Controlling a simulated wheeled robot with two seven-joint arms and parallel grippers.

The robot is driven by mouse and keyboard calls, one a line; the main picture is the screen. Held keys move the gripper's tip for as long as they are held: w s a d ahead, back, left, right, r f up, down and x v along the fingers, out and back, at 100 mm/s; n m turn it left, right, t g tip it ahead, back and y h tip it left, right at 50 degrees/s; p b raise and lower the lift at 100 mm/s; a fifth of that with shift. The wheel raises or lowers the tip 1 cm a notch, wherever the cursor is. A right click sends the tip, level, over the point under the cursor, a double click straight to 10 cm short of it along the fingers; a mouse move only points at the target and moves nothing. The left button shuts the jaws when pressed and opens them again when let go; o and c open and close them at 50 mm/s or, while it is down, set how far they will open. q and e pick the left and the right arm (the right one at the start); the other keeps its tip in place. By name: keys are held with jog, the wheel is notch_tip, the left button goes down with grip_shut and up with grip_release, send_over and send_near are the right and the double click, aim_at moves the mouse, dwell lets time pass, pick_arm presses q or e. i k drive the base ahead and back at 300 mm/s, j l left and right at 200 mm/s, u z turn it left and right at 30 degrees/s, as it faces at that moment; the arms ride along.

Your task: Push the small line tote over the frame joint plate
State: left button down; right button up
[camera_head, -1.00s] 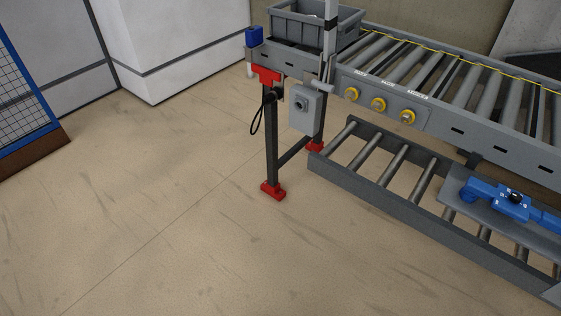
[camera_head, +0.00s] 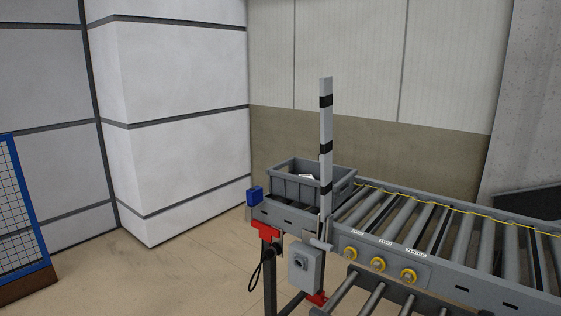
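A small grey tote (camera_head: 292,187) sits upright at the left end of the roller conveyor (camera_head: 440,233). Something pale lies inside it, too small to make out. A grey post with black bands (camera_head: 326,120) stands in front of the tote and hides part of its front side. I cannot make out the frame joint plate for certain. Neither of my grippers is in view.
A blue box (camera_head: 254,195) is fixed at the conveyor's left end. A grey control box (camera_head: 305,268) hangs below, and yellow-ringed buttons (camera_head: 379,265) line the side. A lower roller track (camera_head: 370,299) runs underneath. Open floor (camera_head: 150,280) lies to the left.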

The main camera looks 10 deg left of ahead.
aim_at(289, 185)
jog(key=i+j+z, duration=0.15)
jog(key=i+j, duration=0.3)
jog(key=i+j+z, duration=0.15)
jog(key=i+j, duration=0.4)
jog(key=i+j+z, duration=0.15)
jog(key=i+j, duration=0.35)
jog(key=i+j+z, duration=0.15)
jog(key=i+j, duration=0.3)
jog(key=j, duration=0.25)
